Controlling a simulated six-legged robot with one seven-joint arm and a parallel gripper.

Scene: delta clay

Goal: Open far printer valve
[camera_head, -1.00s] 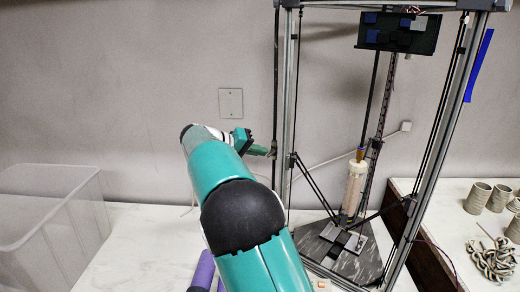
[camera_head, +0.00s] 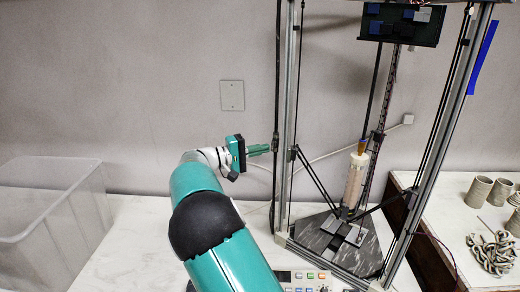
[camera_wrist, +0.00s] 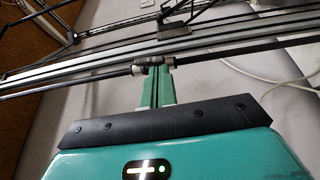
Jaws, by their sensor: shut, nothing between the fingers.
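The delta clay printer (camera_head: 291,120) stands on the table, with a clay tube (camera_head: 355,180) inside its frame. A black hose or pipe runs along its left post, and a small dark fitting on it, seemingly the valve (camera_head: 275,142), also shows in the wrist view (camera_wrist: 146,64). My gripper (camera_head: 268,149) is at the left post, pointing right. In the wrist view my green fingers (camera_wrist: 158,70) are together and empty, with their tips at the fitting. I cannot tell whether they touch it. The valve's handle position is too small to tell.
A clear plastic bin (camera_head: 50,215) stands on the left. Clay cups (camera_head: 479,191) and a coiled clay piece (camera_head: 494,252) lie on the right table. A button panel (camera_head: 305,281) is at the printer's front. A wall plate (camera_head: 231,96) is behind.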

